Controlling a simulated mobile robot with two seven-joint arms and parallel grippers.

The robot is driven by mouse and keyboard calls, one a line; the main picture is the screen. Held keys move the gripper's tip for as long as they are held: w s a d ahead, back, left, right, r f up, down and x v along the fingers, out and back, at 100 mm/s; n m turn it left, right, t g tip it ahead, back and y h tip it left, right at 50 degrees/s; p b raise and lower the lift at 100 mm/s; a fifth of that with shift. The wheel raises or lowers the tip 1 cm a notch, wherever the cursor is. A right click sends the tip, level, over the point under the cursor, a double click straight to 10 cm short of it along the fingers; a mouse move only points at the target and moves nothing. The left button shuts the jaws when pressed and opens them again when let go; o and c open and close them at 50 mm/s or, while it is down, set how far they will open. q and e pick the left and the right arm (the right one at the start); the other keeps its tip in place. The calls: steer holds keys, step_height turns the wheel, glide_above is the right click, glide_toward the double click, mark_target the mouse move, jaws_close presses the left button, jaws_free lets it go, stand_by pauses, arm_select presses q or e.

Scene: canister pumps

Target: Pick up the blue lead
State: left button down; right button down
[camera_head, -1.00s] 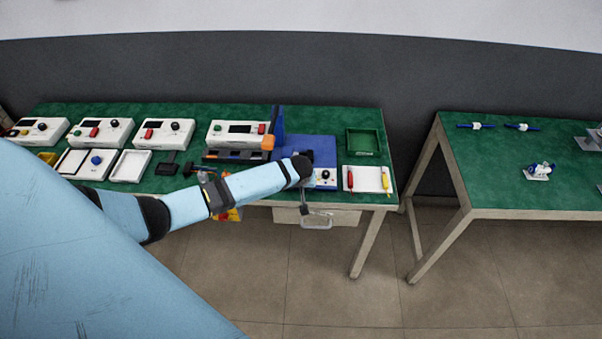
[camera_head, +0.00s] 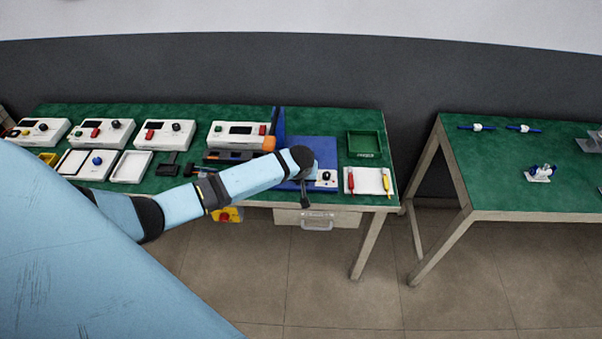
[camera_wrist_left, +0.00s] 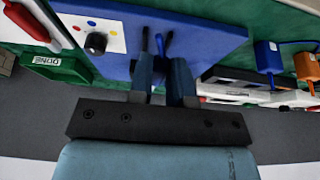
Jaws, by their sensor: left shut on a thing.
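My left gripper (camera_wrist_left: 162,60) is shut on a slender blue piece, the blue lead (camera_wrist_left: 160,42), seen between its fingers in the left wrist view. Most of the lead is hidden by the fingers. Behind them is the blue board (camera_wrist_left: 205,32), with a white panel bearing a black knob (camera_wrist_left: 96,43). In the head view my left arm reaches over this board, and its wrist hides the fingers and the lead. My right gripper is in neither view.
A blue block (camera_wrist_left: 268,55) and an orange block (camera_wrist_left: 307,66) stand beside the board. A green tray (camera_head: 364,144) and a white tray with red and yellow probes (camera_head: 366,181) are to the right. Several white instruments line the table's left. A second table (camera_head: 500,190) stands apart.

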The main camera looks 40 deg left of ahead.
arm_select(q)
step_height(320, 180, up, 23)
steer(key=p, duration=0.4)
steer(key=s+d+r+m+h+b, duration=0.15)
steer(key=s+d+m+b, duration=0.4)
steer(key=s+d, duration=0.7)
steer(key=w+a+f+n+y, duration=0.1)
steer(key=w+a+f+n, duration=0.4)
steer(key=w+a+f, duration=0.4)
steer(key=w+a, duration=0.3)
steer(key=shift+w+a+n+y, duration=0.25)
steer(key=shift+n+y, duration=0.1)
